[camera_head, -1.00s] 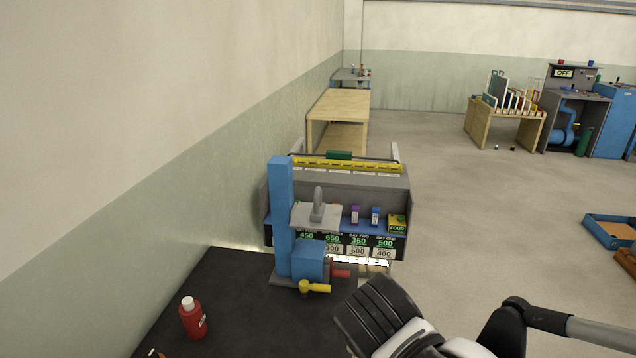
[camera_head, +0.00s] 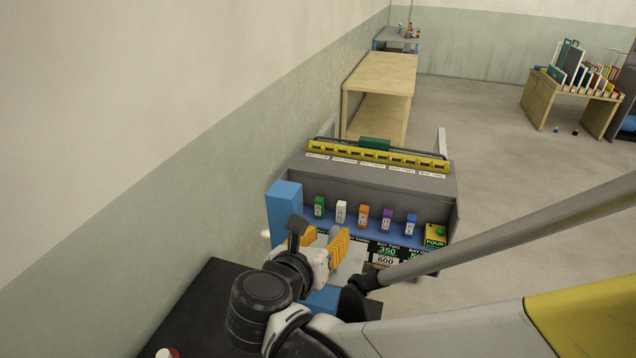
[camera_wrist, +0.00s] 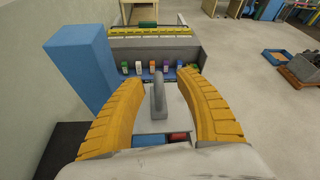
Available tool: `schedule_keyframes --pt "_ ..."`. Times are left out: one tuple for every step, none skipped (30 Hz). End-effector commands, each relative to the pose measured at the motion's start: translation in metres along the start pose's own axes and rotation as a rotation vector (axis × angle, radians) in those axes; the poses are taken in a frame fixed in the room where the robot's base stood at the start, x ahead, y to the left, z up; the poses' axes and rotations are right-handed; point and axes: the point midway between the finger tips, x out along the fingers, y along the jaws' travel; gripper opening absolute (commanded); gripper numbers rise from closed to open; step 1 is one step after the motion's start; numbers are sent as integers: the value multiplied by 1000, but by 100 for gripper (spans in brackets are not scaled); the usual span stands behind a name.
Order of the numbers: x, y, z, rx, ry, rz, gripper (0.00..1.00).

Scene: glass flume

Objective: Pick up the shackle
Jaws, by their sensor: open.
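The shackle (camera_wrist: 158,95) is a grey upright piece, seen edge-on in the wrist view. It stands on a light grey plate (camera_wrist: 178,118) on the blue stand (camera_wrist: 82,62). My gripper (camera_wrist: 160,84) is open, with one yellow ribbed finger on each side of the shackle and a gap visible on both sides. Whether the fingers are level with it in depth is hard to tell. In the head view my gripper (camera_head: 323,243) is over the stand (camera_head: 284,208) and hides the shackle.
Behind the stand is a grey cabinet (camera_head: 385,174) with a blue shelf holding several small coloured blocks and a yellow-green box (camera_head: 436,235). The stand's blue column rises close to my gripper's left. A wall runs along the left; open floor lies to the right.

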Motion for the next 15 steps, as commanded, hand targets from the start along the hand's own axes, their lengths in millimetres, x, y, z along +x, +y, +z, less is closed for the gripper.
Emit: schedule_keyframes --pt "8 0 -1 2 1 -3 41" --pt "10 0 -1 1 1 -2 41" --pt "13 -1 -1 1 1 -2 41" --pt "15 -1 -1 1 1 -2 41" --pt "17 0 -2 1 1 -2 41" --pt "20 0 -3 1 1 -1 41" --pt "24 1 -4 2 1 -1 41" --pt "28 2 -6 3 1 -2 41" --pt "35 2 -9 3 2 -3 41" --pt "40 4 -10 4 2 -3 41" --pt "45 4 -12 4 2 -2 41" --pt "51 5 -13 3 2 -3 41" --pt "55 4 -12 3 2 -3 41" --pt "59 4 -12 3 2 -2 41" --pt "63 5 -12 3 2 -2 41"
